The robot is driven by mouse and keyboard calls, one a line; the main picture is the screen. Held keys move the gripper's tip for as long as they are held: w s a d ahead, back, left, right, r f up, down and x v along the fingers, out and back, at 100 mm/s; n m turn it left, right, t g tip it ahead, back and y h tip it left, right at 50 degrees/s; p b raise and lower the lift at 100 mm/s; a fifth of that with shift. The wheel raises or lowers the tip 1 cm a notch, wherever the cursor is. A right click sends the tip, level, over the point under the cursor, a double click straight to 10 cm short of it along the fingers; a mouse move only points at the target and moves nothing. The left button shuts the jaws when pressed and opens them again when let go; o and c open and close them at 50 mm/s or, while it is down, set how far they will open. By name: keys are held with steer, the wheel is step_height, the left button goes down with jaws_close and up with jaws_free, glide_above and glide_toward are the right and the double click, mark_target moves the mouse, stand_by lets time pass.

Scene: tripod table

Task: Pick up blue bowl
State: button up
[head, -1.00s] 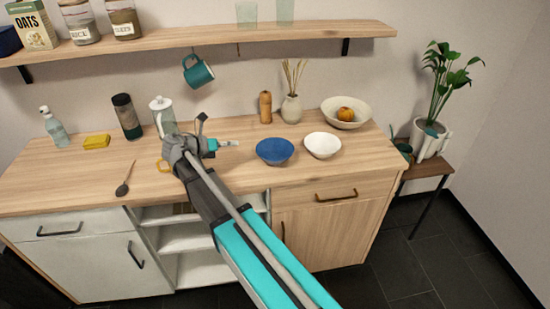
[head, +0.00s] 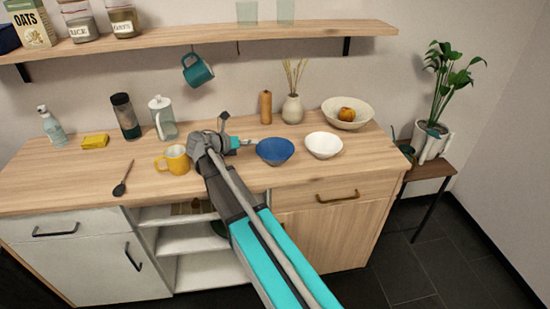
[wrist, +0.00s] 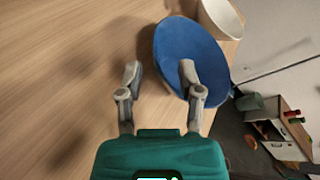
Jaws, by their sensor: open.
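The blue bowl (head: 275,151) stands upright on the wooden counter (head: 90,178), just right of my gripper (head: 243,142) in the head view. The fingers are small there and partly hidden by my wrist. In the wrist view the blue bowl (wrist: 192,58) fills the upper middle. My gripper (wrist: 160,75) is open there and holds nothing. Its right finger overlaps the bowl's near left part in the picture, and its left finger is over bare wood. I cannot tell whether the right finger touches the bowl.
A white bowl (head: 323,145) stands close right of the blue bowl. A yellow mug (head: 175,160) is left of my wrist. Behind are a wooden mill (head: 266,107), a reed vase (head: 292,109) and a large bowl (head: 340,122) with orange fruit. A teal mug (head: 198,70) hangs above.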

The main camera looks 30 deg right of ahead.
mark_target(263, 142)
steer(key=shift+d+f, duration=0.1)
steer(key=shift+d, duration=0.25)
steer(key=shift+f+b+x, duration=0.25)
steer(key=shift+b+x, duration=0.7)
steer(key=shift+x, duration=1)
steer(key=shift+w+d+f, duration=0.15)
steer(key=shift+w+d, duration=0.05)
steer(key=shift+d, duration=0.4)
jaws_close()
